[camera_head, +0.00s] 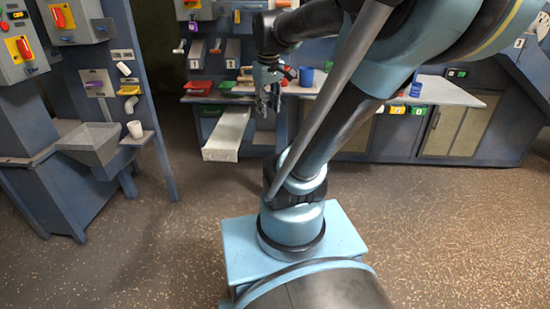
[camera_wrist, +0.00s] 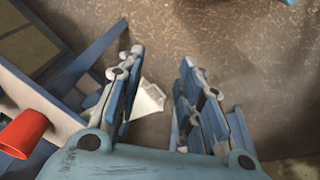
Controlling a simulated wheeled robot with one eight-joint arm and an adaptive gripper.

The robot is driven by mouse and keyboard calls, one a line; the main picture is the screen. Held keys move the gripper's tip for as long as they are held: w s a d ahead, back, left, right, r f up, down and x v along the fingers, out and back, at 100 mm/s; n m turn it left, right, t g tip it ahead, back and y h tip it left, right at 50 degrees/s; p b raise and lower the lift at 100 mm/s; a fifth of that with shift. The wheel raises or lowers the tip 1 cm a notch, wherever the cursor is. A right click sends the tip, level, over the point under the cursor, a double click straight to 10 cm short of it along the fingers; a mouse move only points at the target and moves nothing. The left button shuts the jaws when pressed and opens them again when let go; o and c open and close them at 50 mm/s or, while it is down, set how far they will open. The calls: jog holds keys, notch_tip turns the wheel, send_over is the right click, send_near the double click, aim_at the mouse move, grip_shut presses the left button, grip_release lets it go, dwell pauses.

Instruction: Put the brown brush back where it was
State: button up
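My gripper (camera_head: 268,106) hangs fingers down in front of the workbench in the camera_head view. The wrist view shows my gripper (camera_wrist: 162,60) with its two blue fingers apart and only speckled floor between their tips. I cannot make out the brown brush for certain in either view. A small tan-brown item (camera_head: 243,89) lies on the bench just left of my gripper, too small to identify.
The bench (camera_head: 440,91) carries a red tray (camera_head: 199,87), a green tray (camera_head: 226,85) and a blue cup (camera_head: 306,76). A red cup (camera_wrist: 23,133) is near the wrist view's left edge. The foreground floor is clear.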

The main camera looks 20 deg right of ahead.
jog(key=s+f+m, duration=0.4)
jog(key=s+f, duration=0.7)
jog(key=f, duration=0.2)
jog(key=shift+s+a+m, duration=0.15)
jog(key=shift+s+m, duration=0.15)
jog(key=shift+s, duration=0.1)
jog(key=shift+f, duration=0.1)
jog(key=shift+w+f, duration=0.2)
jog(key=shift+w, duration=0.25)
jog(key=shift+c, duration=0.6)
